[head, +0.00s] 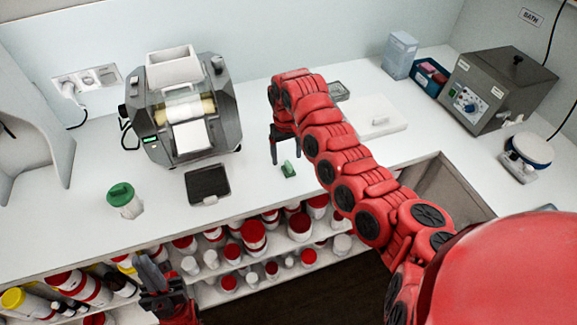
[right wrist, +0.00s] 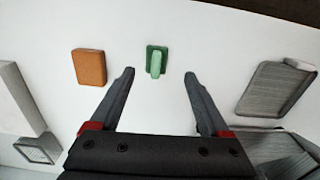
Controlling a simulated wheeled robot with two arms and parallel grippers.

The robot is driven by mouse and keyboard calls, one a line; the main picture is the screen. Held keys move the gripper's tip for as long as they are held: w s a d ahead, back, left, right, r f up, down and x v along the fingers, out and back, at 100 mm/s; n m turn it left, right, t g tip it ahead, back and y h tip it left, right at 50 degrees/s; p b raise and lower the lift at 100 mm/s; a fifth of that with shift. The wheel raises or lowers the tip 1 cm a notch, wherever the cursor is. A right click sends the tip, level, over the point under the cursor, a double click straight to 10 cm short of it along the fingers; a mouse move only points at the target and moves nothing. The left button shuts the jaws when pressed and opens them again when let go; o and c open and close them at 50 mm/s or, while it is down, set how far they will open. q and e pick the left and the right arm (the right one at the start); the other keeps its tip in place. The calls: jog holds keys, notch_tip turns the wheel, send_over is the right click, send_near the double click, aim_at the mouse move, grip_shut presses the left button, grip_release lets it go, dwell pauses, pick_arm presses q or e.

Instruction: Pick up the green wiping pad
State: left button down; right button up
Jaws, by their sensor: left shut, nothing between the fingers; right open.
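My left gripper (head: 158,276) is shut and empty, low in front of the shelves at the lower left.
The mill (head: 183,110) stands at the back left, with a dark tray (head: 207,184) in front. A green-lidded jar (head: 124,200) stands further left. In the right wrist view an orange block (right wrist: 89,67) lies left of the pad. An open recess (head: 440,185) cuts the counter at right.

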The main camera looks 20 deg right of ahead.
aim_at(288, 163)
jog(key=shift+d+f+p, duration=0.1)
jog(key=shift+f+p, duration=0.35)
jog(key=shift+p, duration=0.05)
jog(key=f+p, duration=0.2)
jog(key=f, duration=0.2)
jog(key=shift+d+f, duration=0.15)
jog(key=shift+d, duration=0.05)
jog(key=shift+w+f, duration=0.15)
jog(key=shift+f, duration=0.05)
grip_shut()
